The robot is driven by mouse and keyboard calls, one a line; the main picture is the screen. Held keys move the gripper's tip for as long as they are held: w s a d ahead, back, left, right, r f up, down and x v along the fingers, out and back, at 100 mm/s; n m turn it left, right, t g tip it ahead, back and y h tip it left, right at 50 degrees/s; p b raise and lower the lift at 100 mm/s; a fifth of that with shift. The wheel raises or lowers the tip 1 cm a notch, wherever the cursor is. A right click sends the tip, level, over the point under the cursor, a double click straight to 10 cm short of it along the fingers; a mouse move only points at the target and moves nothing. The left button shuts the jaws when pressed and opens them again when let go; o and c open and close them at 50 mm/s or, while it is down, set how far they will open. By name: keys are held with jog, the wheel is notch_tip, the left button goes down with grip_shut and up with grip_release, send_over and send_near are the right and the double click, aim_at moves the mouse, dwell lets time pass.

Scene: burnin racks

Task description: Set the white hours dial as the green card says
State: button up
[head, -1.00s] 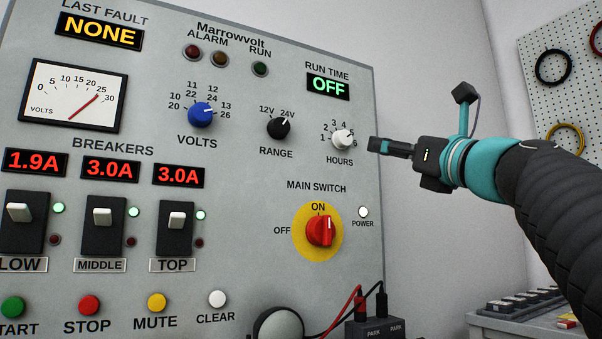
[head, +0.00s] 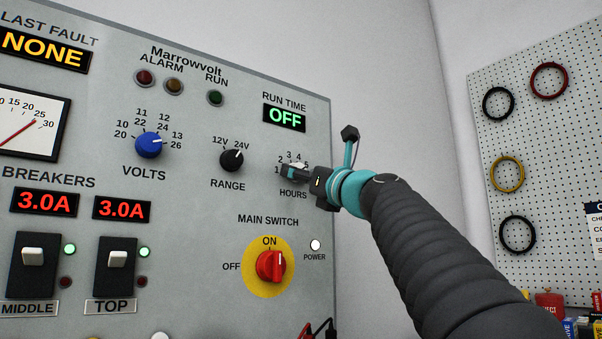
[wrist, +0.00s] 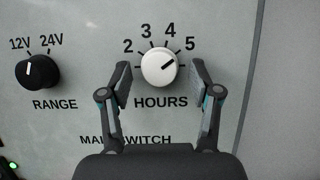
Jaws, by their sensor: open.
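The white hours dial (wrist: 158,68) is on the grey panel, centred between my fingers in the wrist view. Its dark pointer mark aims up and right, towards the 5. The numbers 2 to 5 show; the right finger seems to cover the 6. In the head view my gripper mostly hides the dial (head: 297,165). My gripper (wrist: 161,76) is open, one finger on each side of the dial, with a visible gap on the left; I cannot tell whether the right finger touches. It also shows at the dial in the head view (head: 292,172). I see no green card.
The red main switch (head: 271,265) sits below at ON. The run time display (head: 285,117) reads OFF. A pegboard (head: 545,130) with several rings is at the right.

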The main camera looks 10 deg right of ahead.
jog(key=c, duration=1.1)
jog(key=shift+c, duration=0.2)
jog(key=shift+n+y, duration=0.4)
jog(key=shift+n, duration=0.1)
jog(key=shift+w+d+r+n+g+y+p, duration=0.15)
jog(key=shift+n+g+y+p, duration=0.8)
jog(key=shift+n, duration=2.9)
jog(key=shift+d+r+n+g+y+p, duration=0.15)
jog(key=shift+n+g+p, duration=1.6)
jog(key=shift+n, duration=2.05)
jog(key=shift+w+d+r+n+g+y+p, duration=0.35)
jog(key=shift+n+g+p, duration=0.95)
jog(key=shift+n, duration=2.55)
jog(key=shift+s+a+f+g, duration=0.1)
jog(key=shift+s+a+g, duration=0.1)
jog(key=shift+s+g, duration=0.1)
